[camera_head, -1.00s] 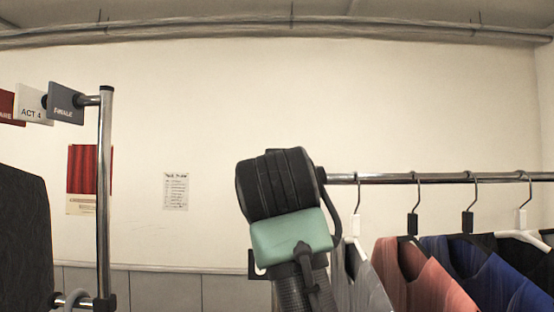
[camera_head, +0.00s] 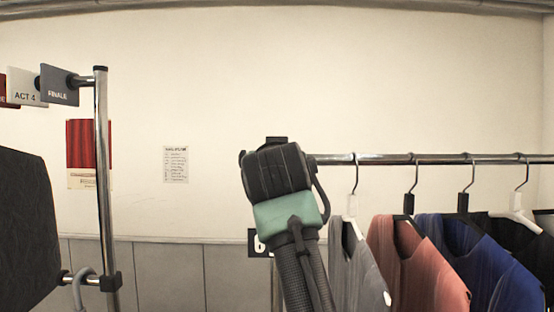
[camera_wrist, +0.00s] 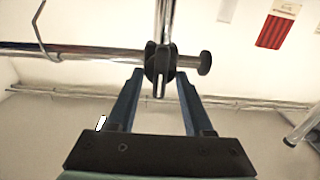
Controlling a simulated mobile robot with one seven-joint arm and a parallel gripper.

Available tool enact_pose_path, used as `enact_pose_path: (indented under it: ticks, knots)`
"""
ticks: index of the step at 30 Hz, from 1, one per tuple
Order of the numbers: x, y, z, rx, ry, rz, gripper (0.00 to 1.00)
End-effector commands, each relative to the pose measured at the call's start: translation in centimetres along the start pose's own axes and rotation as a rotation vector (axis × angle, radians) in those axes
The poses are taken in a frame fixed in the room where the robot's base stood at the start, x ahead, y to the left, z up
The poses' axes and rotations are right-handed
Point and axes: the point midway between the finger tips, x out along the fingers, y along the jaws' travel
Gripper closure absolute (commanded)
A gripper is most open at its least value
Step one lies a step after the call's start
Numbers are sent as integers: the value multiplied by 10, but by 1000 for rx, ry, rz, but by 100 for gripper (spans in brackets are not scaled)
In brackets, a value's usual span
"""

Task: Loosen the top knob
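In the wrist view, which is upside down, a round black knob (camera_wrist: 205,62) sticks out to the right on a short stem. The stem comes from a black clamp (camera_wrist: 160,62) where a chrome post meets a horizontal rail. My gripper (camera_wrist: 161,75) is open, with its two blue fingers apart and the clamp showing between their tips. The side knob lies beyond the right fingertip. I cannot tell how far the fingers are from the clamp, or which part is the top knob. In the head view my arm hides the clamp.
The rail (camera_head: 400,159) runs right, with several garments on hangers, such as a red one (camera_head: 405,265). A second chrome stand (camera_head: 103,190) with signs and dark cloth (camera_head: 25,230) stands at left. A black plate (camera_head: 257,243) is beside my arm.

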Motion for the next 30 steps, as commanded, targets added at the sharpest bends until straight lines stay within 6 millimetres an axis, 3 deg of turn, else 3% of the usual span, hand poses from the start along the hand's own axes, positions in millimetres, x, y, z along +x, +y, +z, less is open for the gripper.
enact_pose_path:
  ticks: [1, 5, 17, 30]
  knots:
    - [0, 0, 0, 0, 0, 1, 79]
    - [0, 0, 0, 0, 0, 1, 100]
    - [0, 0, 0, -73, 1, 1, 100]
    - [0, -2, 0, -433, 2, 2, 100]
